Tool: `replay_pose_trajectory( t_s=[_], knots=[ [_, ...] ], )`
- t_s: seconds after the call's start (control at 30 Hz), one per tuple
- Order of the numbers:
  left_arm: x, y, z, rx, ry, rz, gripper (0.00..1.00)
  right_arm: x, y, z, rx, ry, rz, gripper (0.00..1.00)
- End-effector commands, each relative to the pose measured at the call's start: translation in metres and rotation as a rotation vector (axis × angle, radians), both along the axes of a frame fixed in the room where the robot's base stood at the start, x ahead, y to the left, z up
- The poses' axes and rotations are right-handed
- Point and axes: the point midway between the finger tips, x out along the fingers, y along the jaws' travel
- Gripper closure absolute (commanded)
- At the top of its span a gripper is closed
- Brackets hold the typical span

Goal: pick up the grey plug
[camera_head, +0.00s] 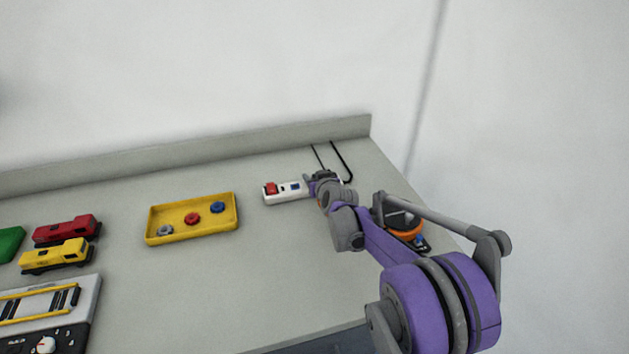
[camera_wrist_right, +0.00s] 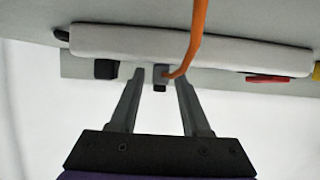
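In the right wrist view a small grey plug (camera_wrist_right: 160,73) with an orange cable (camera_wrist_right: 196,35) shows between the fingers of my right gripper (camera_wrist_right: 160,76). The fingers are apart, with gaps on both sides of the plug. In the head view my right gripper (camera_head: 313,181) is at the right end of a white block (camera_head: 283,198) with a red part and a blue part. I cannot make out the grey plug in the head view; the gripper and arm cover that spot. My left gripper is not in view.
A yellow tray (camera_head: 152,227) holds grey, red and blue pieces. Red (camera_head: 66,230) and yellow (camera_head: 55,254) toy vehicles stand at left. Black cables (camera_head: 346,165) lie behind my gripper. An orange coil (camera_head: 405,233) lies near the right edge, partly behind my arm. A raised ledge (camera_head: 200,150) runs along the back.

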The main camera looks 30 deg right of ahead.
Motion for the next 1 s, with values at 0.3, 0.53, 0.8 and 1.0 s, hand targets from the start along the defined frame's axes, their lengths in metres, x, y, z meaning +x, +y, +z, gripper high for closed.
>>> replay_pose_trajectory(
  t_s=[0.3,0.53,0.8,1.0],
  knots=[
    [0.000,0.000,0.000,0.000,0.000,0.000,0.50,0.000,0.000,0.000,0.000,0.000,0.000,1.00],
    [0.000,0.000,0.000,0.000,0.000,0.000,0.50,0.000,0.000,0.000,0.000,0.000,0.000,1.00],
    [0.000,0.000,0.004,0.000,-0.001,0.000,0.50,0.000,0.000,0.020,0.000,-0.001,0.000,1.00],
    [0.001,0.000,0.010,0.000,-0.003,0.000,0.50,0.000,0.000,0.062,0.001,-0.001,0.000,1.00]
  ],
)
